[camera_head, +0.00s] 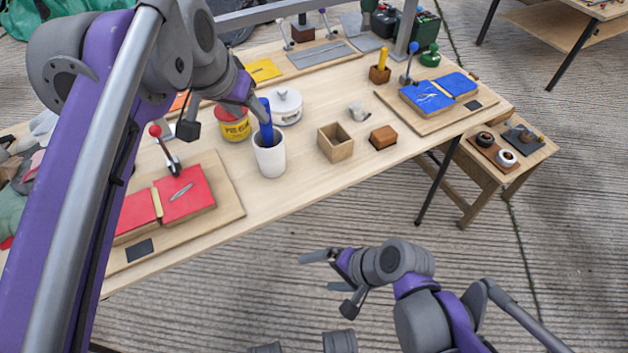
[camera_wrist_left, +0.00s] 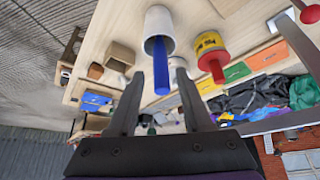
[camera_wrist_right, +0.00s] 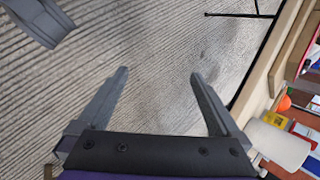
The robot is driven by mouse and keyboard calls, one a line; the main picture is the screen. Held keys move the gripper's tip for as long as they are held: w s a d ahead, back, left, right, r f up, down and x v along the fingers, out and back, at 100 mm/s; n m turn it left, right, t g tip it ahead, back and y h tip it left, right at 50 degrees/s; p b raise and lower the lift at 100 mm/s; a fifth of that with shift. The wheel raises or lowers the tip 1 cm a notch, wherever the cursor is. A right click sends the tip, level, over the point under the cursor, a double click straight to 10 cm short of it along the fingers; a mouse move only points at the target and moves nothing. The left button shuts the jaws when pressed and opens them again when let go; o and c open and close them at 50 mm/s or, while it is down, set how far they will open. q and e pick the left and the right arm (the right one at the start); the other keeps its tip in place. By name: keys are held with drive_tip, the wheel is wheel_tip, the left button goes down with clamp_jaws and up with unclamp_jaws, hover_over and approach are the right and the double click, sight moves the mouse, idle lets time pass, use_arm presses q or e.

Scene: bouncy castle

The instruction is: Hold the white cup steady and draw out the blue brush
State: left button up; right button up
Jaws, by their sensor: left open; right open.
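The white cup (camera_head: 269,160) stands upright near the front edge of the wooden table. The blue brush (camera_head: 265,118) stands in it with its handle sticking up; its lower end is hidden inside. In the left wrist view the cup (camera_wrist_left: 159,22) and the brush (camera_wrist_left: 161,68) lie straight ahead. My left gripper (camera_head: 226,119) is open above the cup, and the brush handle appears between its fingertips (camera_wrist_left: 158,75) without clear contact. My right gripper (camera_head: 326,283) is open and empty, away from the table in front of it, with bare floor between its fingers (camera_wrist_right: 159,76).
A red and yellow tub (camera_head: 234,125) and a white lidded pot (camera_head: 286,106) stand close behind the cup. An open wooden box (camera_head: 335,143) and a brown block (camera_head: 383,137) are to its right. A board with red pads (camera_head: 187,194) lies to its left.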

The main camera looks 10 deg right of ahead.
drive_tip(key=w+a+r+m+t+y, duration=0.1)
drive_tip(key=w+a+r+m+y, duration=0.4)
drive_tip(key=w+a+m, duration=0.15)
drive_tip(key=m+t, duration=0.9)
drive_tip(key=m, duration=0.4)
approach(280, 162)
drive_tip(key=shift+d+f+n+y, duration=0.15)
drive_tip(key=shift+n+y, duration=0.1)
drive_tip(key=shift+y, duration=0.05)
drive_tip(key=shift+w, duration=0.25)
drive_tip(key=x, duration=1)
drive_tip(key=shift+w+a, duration=0.15)
drive_tip(key=shift+a, duration=0.05)
drive_tip(key=shift+c, duration=0.3)
drive_tip(key=c, duration=1.4)
